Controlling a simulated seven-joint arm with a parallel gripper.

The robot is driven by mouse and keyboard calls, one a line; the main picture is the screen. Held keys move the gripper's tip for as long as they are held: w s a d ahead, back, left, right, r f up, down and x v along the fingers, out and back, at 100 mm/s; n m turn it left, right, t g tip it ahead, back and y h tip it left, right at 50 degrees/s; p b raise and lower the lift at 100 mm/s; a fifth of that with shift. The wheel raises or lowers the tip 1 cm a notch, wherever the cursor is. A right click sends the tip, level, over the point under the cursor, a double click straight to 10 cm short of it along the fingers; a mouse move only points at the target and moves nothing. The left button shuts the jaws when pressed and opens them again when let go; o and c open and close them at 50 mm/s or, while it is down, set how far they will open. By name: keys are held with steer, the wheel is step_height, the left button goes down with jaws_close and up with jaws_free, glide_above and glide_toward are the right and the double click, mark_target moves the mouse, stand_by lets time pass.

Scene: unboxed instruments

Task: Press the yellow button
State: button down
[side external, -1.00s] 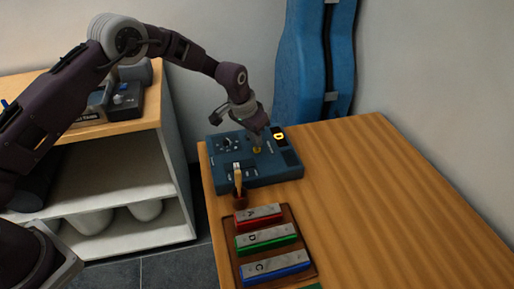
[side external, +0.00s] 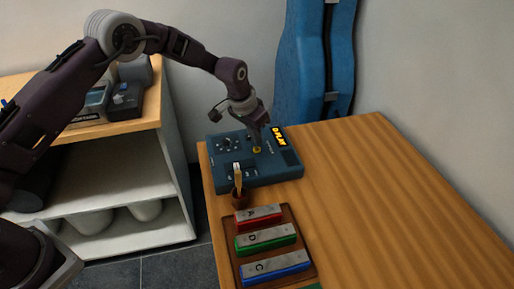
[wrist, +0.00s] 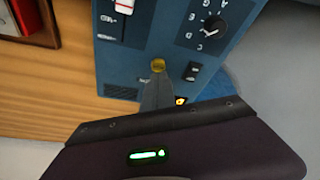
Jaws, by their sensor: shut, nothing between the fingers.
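The yellow button (side external: 257,149) is a small round cap on top of the blue box (side external: 270,178), which lies on the wooden table. It also shows in the wrist view (wrist: 158,65), uncovered. My gripper (side external: 257,144) is shut and empty and points down at the button. In the wrist view its closed fingertips (wrist: 157,80) reach the button's near edge; I cannot tell whether they touch it.
The box also carries a dial (wrist: 211,27), a dark switch (wrist: 193,71) and a slider (wrist: 123,5). A wooden-handled thing (side external: 238,178) stands by the box's front. Red (side external: 258,216), green (side external: 265,237) and blue (side external: 274,265) bars lie on a brown tray. The table's right is clear.

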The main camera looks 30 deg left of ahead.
steer(key=shift+r, duration=2.45)
step_height(320, 180, up, 15)
steer(key=t, duration=0.1)
glide_above(256, 149)
steer(key=s+a, duration=0.3)
steer(key=s, duration=0.5)
steer(key=s+a+r+n, duration=0.25)
steer(key=s+r, duration=0.55)
steer(key=s, duration=0.5)
steer(key=s+a+f, duration=0.1)
steer(key=s, duration=0.9)
steer(key=s+a+f+t, duration=0.1)
steer(key=s, duration=1)
steer(key=shift+s+a+f+y, duration=0.2)
steer(key=shift+a+f+y, duration=0.05)
steer(key=shift+a+y, duration=0.15)
